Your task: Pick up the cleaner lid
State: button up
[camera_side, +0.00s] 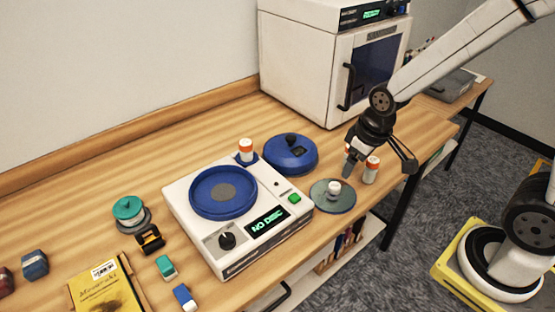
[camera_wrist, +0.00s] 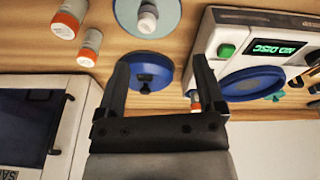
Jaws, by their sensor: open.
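The cleaner lid, which I take to be the round blue lid (camera_side: 290,158) with a black knob on top, lies on the wooden bench behind the cleaner machine (camera_side: 190,235). In the wrist view the lid (camera_wrist: 157,66) shows between my fingers, closer to the left finger, which covers part of its edge. My gripper (camera_side: 380,168) is open and empty, to the right of the lid in the side view and apart from it. The machine has a blue bowl (camera_side: 225,190) and a display reading NO DISC.
A grey-green disc (camera_side: 345,201) with a white-capped piece lies right of the machine. Orange-and-white bottles (camera_side: 371,172) stand by my gripper; another (camera_side: 246,147) stands by the lid. A white oven (camera_side: 300,60) stands behind.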

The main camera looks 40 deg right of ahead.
jog(key=w+d+n+g, duration=0.1)
jog(key=w+d+n, duration=0.1)
jog(key=w+n, duration=0.9)
jog(key=n+g, duration=0.1)
jog(key=n, duration=0.3)
send_over(291, 137)
jog(key=shift+s+a+f, duration=0.1)
jog(key=shift+s+f, duration=0.15)
jog(key=shift+f, duration=0.3)
jog(key=shift+s+f, duration=0.2)
jog(key=shift+f, duration=0.3)
jog(key=shift+w+d+f+n, duration=0.2)
jog(key=shift+w+f+n, duration=0.05)
jog(key=shift+w+n, duration=0.35)
jog(key=shift+f, duration=1.3)
jog(key=shift+s+a+f, duration=0.1)
jog(key=shift+f, duration=2.5)
